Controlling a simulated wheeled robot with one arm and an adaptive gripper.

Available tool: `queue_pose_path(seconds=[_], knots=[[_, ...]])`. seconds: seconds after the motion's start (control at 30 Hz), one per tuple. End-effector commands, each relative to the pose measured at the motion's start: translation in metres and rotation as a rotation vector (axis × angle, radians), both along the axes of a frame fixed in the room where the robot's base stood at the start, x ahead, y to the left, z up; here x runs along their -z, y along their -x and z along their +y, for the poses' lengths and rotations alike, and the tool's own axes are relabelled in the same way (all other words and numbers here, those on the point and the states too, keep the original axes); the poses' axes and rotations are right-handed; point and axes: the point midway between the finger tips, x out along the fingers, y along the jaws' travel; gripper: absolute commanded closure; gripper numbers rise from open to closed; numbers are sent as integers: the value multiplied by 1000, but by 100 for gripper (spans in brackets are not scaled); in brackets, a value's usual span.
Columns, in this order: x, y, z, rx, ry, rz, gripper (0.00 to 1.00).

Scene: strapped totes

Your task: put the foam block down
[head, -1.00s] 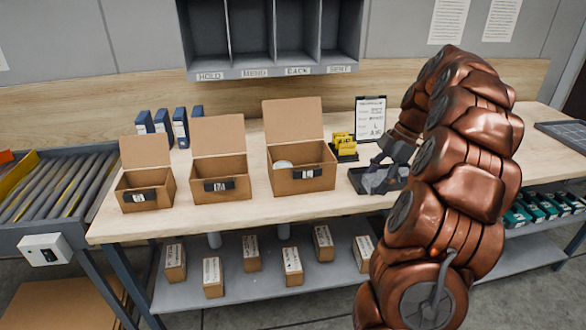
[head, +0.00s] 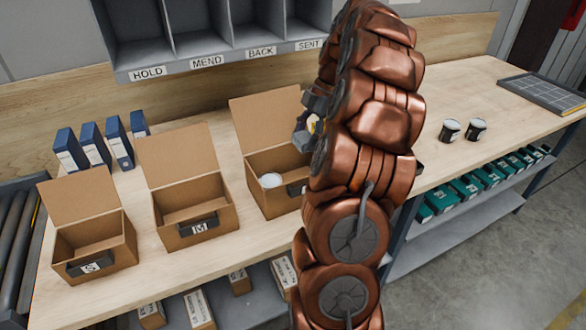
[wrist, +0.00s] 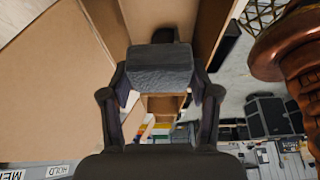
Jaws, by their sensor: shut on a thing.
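The foam block (wrist: 158,64) is dark grey and rough in the wrist view. My gripper (wrist: 160,78) is shut on it, with one finger on each side. In the head view my gripper (head: 306,128) is at the right of the large open cardboard box (head: 264,158), above its rim, and is mostly hidden by my arm. Cardboard walls and flaps show around the block in the wrist view. I cannot tell how high the block is above the box floor.
Two smaller open boxes, marked M (head: 197,229) and S (head: 91,267), stand to the left. Blue binders (head: 95,147) stand behind them. A labelled shelf (head: 215,55) hangs above.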

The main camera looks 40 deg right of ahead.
Motion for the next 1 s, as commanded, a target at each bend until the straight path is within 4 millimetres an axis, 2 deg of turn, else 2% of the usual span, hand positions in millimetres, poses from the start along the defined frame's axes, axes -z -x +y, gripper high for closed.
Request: queue_pose_path(seconds=[0.3,0.57,0.8,1.0], knots=[[41,0,4,-5,-5,5,51],[59,-1,3,-6,-2,3,51],[88,-1,4,-6,-4,2,51],[90,-1,3,-6,-1,1,51]])
